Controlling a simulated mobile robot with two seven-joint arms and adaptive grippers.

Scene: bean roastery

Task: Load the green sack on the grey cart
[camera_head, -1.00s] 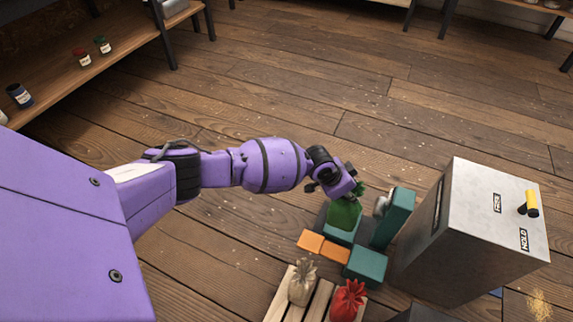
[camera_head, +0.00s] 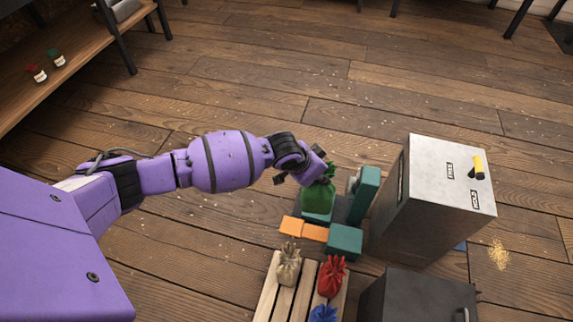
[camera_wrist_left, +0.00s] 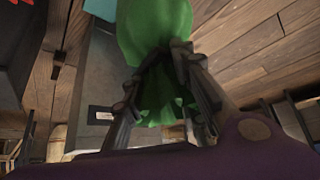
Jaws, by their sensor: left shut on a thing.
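The green sack (camera_head: 318,197) is at the teal plate (camera_head: 317,217) of a teal unit with an upright post; I cannot tell whether it rests on the plate or hangs just above it. My left gripper (camera_head: 312,174) is shut on the sack's gathered neck, from above and the left. In the left wrist view both dark fingers close around the green cloth (camera_wrist_left: 155,30). My right gripper is not in view. I cannot make out a grey cart for certain; a dark grey box with a handle (camera_head: 415,300) is partly cut off at the bottom edge.
A tall grey cabinet (camera_head: 440,190) with a yellow-and-black knob stands right of the teal post (camera_head: 364,193). Orange blocks (camera_head: 303,229) and a teal box (camera_head: 345,240) lie in front. A slatted pallet (camera_head: 268,298) holds beige, red and blue sacks. Open floor lies behind.

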